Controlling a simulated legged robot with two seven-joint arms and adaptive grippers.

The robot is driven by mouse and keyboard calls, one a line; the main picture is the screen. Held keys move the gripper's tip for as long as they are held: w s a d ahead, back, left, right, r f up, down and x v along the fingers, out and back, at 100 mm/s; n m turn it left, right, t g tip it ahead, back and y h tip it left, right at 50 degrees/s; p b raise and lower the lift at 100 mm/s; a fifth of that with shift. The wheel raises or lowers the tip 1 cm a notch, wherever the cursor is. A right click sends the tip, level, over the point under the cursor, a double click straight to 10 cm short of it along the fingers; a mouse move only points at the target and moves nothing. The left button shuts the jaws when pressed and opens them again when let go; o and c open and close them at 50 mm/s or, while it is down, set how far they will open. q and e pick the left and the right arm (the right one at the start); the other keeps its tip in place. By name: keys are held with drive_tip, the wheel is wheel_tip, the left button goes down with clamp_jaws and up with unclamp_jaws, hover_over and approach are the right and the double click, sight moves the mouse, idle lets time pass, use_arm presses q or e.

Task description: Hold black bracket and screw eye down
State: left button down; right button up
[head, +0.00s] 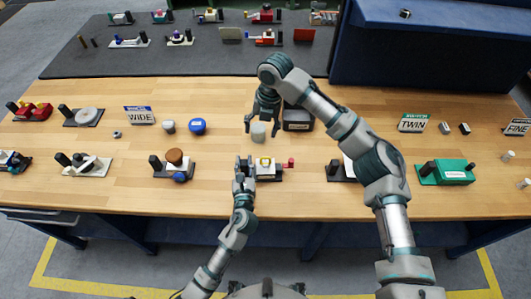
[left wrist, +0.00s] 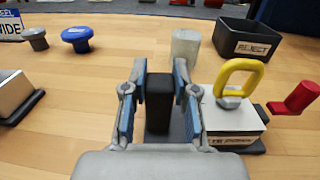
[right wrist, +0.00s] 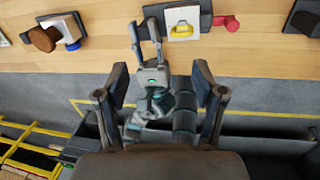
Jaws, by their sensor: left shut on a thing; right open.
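The yellow screw eye (left wrist: 240,80) stands upright in a white block (left wrist: 232,118) on a dark base. It also shows in the head view (head: 265,161) and in the right wrist view (right wrist: 181,29). My left gripper (head: 244,163) is shut on the black bracket (left wrist: 159,100), an upright black post left of the white block. My right gripper (head: 262,128) is open and empty, behind the screw eye and above the table near a grey cylinder (head: 258,132). In the right wrist view its fingers (right wrist: 160,72) are spread apart with nothing between them.
A red handle (left wrist: 297,97) sticks out right of the white block. The black reject bin (left wrist: 249,42) stands behind. A grey knob (left wrist: 36,37) and a blue knob (left wrist: 77,38) lie at the left. Other fixtures line the table, with bare wood between them.

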drive_tip(key=f, duration=0.4)
drive_tip(key=d+f+n+h, duration=0.1)
drive_tip(key=f, duration=0.3)
drive_tip(key=f+h, duration=0.1)
drive_tip(key=f, duration=0.3)
drive_tip(key=shift+s+d, duration=0.2)
drive_tip(key=shift+s, duration=0.2)
drive_tip(key=c, duration=1.1)
